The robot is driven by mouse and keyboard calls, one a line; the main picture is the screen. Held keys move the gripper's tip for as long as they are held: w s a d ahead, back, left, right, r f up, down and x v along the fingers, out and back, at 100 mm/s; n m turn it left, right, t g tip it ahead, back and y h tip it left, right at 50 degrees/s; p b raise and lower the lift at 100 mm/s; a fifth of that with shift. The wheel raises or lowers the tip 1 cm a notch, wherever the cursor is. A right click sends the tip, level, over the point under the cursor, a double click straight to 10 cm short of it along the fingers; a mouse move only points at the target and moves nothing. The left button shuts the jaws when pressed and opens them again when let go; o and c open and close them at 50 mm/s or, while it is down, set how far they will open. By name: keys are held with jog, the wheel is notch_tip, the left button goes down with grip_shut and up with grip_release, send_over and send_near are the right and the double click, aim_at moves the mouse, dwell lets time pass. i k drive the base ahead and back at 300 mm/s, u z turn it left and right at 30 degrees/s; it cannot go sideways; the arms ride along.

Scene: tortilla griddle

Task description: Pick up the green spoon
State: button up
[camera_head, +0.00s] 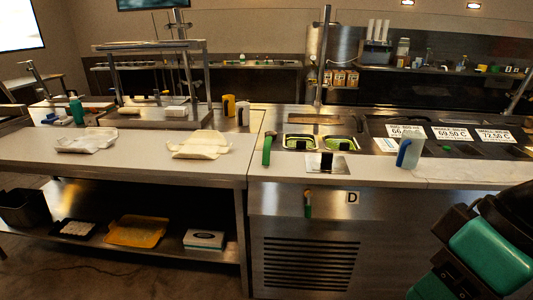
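A green long-handled thing (267,150), which looks like the green spoon, stands upright at the front left of the steel counter, near its seam with the white table. Its lower end is too small to make out. A second slim thing with a green lower part (308,205) hangs on the steel cabinet front, below the counter edge. I cannot tell whether it is a spoon or a brush. My arm, black and green, fills the lower right corner. My gripper's fingertips are not in view.
Two steel pans with green contents (340,141) sit in the steel counter, right of the green thing. A blue-and-white upright thing (404,153) stands further right. Crumpled pale wrappers (202,145) lie on the white table (120,163). The floor at the lower left is open.

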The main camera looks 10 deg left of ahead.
aim_at(269, 143)
jog(key=u, duration=0.95)
jog(key=i, duration=2.1)
jog(key=z, duration=0.9)
